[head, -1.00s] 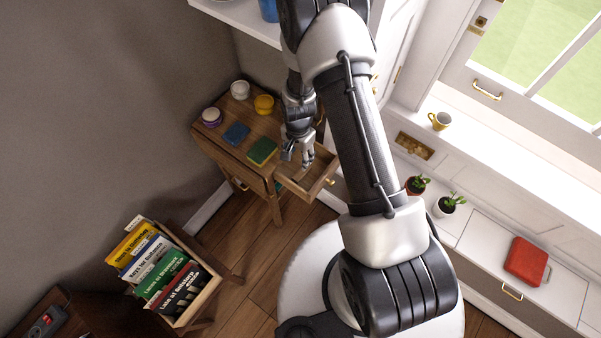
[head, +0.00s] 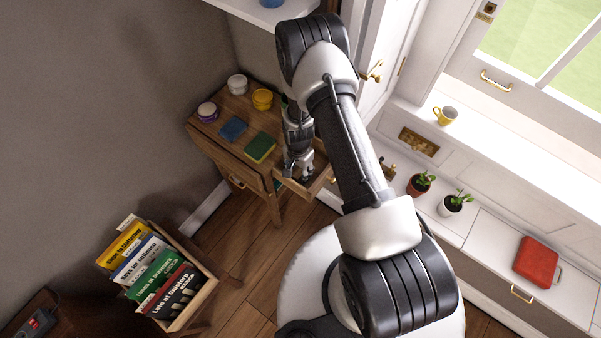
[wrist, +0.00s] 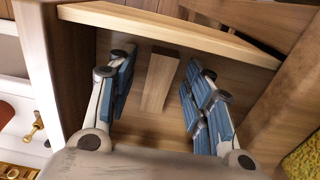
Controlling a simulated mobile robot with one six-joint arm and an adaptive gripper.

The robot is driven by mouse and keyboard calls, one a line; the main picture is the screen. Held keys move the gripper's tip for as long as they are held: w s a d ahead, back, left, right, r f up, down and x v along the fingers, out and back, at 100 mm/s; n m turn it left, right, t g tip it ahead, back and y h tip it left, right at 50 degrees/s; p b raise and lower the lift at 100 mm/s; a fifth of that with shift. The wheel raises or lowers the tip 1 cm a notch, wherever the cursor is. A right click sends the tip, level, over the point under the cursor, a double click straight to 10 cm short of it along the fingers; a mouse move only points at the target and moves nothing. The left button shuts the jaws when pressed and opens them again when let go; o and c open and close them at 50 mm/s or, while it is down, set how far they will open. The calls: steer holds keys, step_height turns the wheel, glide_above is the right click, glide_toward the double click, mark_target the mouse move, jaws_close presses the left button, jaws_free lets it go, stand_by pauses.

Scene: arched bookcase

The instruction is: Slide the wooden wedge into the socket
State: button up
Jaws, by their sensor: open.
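The wooden wedge (wrist: 160,80) is a plain, light brown block lying on the floor of the open drawer (wrist: 185,38). In the wrist view it sits between the blue-padded fingers of my gripper (wrist: 160,78), which is open, with a gap on both sides. In the head view my gripper (head: 301,170) is low at the drawer (head: 322,183) of the small wooden table, and the wedge cannot be made out there. I cannot identify the socket for certain in either view.
The wooden table (head: 212,130) holds jars, a blue sponge and a green sponge (head: 260,148). A brass-coloured rectangular recess (head: 418,142) is in the white ledge by the window. Potted plants (head: 454,204) stand on the lower ledge. A book crate (head: 208,290) stands at lower left.

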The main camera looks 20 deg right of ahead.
steer(key=shift+f, duration=0.1)
steer(key=shift+c, duration=0.2)
steer(key=c, duration=0.8)
